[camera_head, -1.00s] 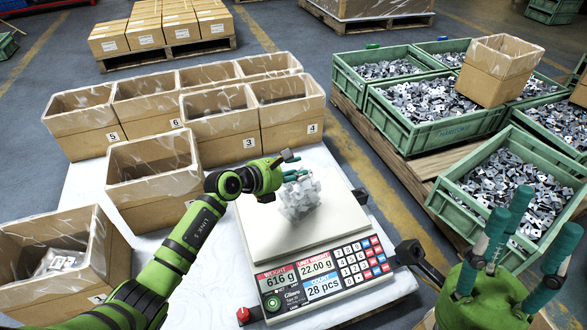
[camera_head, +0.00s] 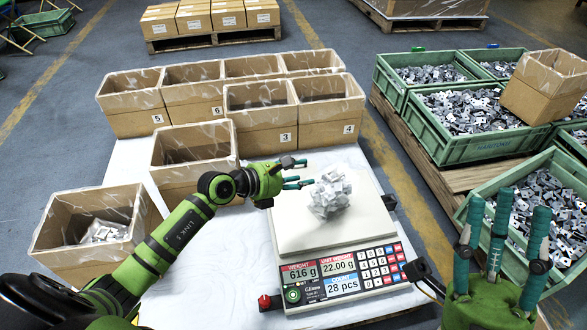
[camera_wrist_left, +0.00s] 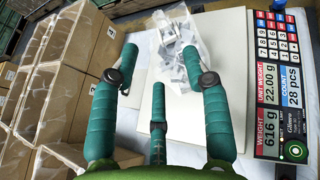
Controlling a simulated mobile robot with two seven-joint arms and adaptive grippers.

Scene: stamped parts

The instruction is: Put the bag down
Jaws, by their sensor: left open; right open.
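The clear bag of stamped metal parts (camera_head: 331,194) rests on the white plate of the counting scale (camera_head: 296,233). The scale's display reads 616 g, 22.00 g and 28 pcs. My left gripper (camera_head: 299,173) is open just left of the bag and apart from it. In the left wrist view the bag (camera_wrist_left: 180,50) lies ahead of the spread fingers of the left gripper (camera_wrist_left: 164,75). My right gripper (camera_head: 507,225) is open and empty at the lower right, fingers pointing up, far from the bag.
Open cardboard boxes, some numbered, stand behind and left of the scale; the front left box (camera_head: 62,250) holds a bag of parts. Green crates (camera_head: 470,150) full of parts stand on a pallet at right. White table surface (camera_head: 215,285) is free left of the scale.

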